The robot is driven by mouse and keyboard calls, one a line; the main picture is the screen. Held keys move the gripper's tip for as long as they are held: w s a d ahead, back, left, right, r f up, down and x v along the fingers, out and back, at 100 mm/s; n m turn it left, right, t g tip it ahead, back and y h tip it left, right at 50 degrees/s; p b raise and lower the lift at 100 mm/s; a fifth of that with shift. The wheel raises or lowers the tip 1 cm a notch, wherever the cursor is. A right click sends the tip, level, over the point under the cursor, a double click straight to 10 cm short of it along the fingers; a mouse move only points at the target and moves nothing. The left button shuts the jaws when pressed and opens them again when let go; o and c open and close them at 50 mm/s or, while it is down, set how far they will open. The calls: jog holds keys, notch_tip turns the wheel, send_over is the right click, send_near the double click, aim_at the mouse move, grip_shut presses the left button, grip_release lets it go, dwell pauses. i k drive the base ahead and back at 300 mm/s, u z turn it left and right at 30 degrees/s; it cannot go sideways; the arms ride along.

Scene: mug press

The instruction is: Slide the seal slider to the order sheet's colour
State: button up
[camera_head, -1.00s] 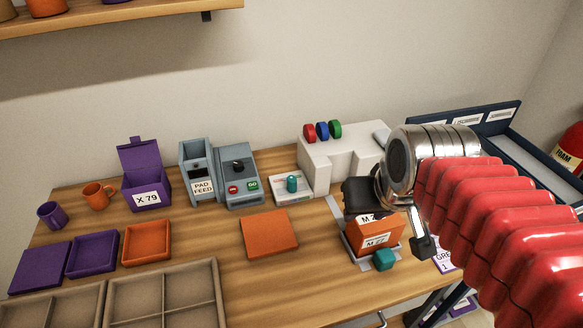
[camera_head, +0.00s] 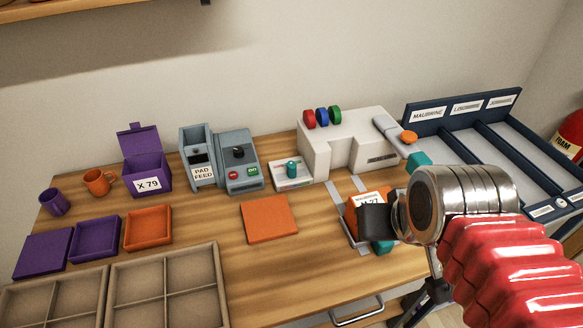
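The white press (camera_head: 345,140) stands at the back right, with red, blue and green discs (camera_head: 322,117) on top. A grey lever (camera_head: 390,130) with an orange knob (camera_head: 410,137) extends from its right side, and a teal block (camera_head: 418,161) sits near its right end. I cannot tell which part is the seal slider. My gripper (camera_head: 378,226) is at the front of the orange box (camera_head: 368,200) labelled M 77, partly covering it. Its fingers are too hidden to show whether they are open. I cannot make out the order sheet; my arm covers the right front.
A small white unit with a teal knob (camera_head: 291,168) stands left of the press, next to the pad feed machine (camera_head: 236,160). An orange pad (camera_head: 269,219) lies on the table. Blue sorting bays (camera_head: 480,140) stand at the right. Trays fill the left.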

aim_at(290, 165)
jog(key=k, duration=0.5)
jog(key=u, duration=0.85)
jog(key=i, duration=0.75)
jog(key=u, duration=0.15)
